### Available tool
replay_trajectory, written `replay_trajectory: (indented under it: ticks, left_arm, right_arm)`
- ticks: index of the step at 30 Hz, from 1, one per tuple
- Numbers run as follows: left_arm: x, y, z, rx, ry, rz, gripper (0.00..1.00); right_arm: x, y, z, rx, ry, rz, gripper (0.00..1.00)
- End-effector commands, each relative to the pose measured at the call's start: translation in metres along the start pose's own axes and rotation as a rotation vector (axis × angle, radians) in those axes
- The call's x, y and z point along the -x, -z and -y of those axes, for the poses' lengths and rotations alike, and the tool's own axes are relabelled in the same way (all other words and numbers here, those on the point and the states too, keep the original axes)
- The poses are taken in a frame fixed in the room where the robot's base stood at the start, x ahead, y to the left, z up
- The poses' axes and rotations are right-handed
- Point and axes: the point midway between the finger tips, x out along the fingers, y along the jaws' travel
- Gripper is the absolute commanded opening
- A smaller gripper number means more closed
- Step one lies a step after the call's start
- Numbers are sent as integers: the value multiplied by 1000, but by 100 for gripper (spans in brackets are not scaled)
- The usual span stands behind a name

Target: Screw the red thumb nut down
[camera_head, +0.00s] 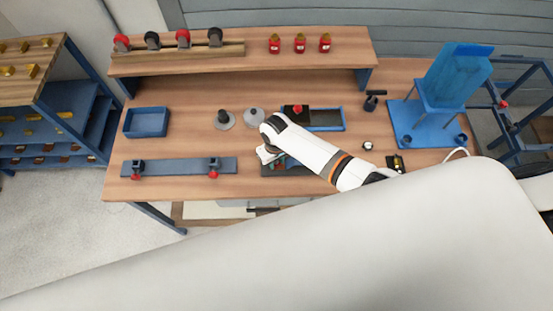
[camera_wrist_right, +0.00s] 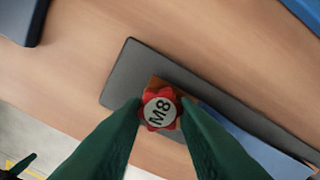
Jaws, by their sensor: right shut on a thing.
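The red thumb nut (camera_wrist_right: 160,108), with a white top marked M8, sits between the green fingertips of my right gripper (camera_wrist_right: 161,114) in the right wrist view. The gripper is shut on it. Under the nut is an orange-brown block (camera_wrist_right: 157,83) on a dark grey plate (camera_wrist_right: 130,73). The thread under the nut is hidden, so I cannot tell how far down it sits. In the head view my right gripper (camera_head: 269,156) is over the front middle of the bench, and the nut is hidden. My left gripper is not seen.
A blue stand (camera_head: 413,130) is at the right.

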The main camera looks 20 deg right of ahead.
Motion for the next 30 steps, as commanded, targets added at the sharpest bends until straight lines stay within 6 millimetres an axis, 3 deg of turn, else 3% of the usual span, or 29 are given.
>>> replay_trajectory:
  ticks: [18, 22, 29, 30]
  left_arm:
    - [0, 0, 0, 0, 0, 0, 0]
    - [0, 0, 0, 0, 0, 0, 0]
    - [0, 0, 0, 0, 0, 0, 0]
    - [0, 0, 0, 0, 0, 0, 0]
  right_arm:
    - [0, -2, -4, -1261, -3, -2, 4]
    - [-1, -2, -3, -1380, 0, -1, 4]
    - [-1, -3, -3, -1392, 1, 1, 4]
    - [-1, -3, -3, -1392, 1, 0, 32]
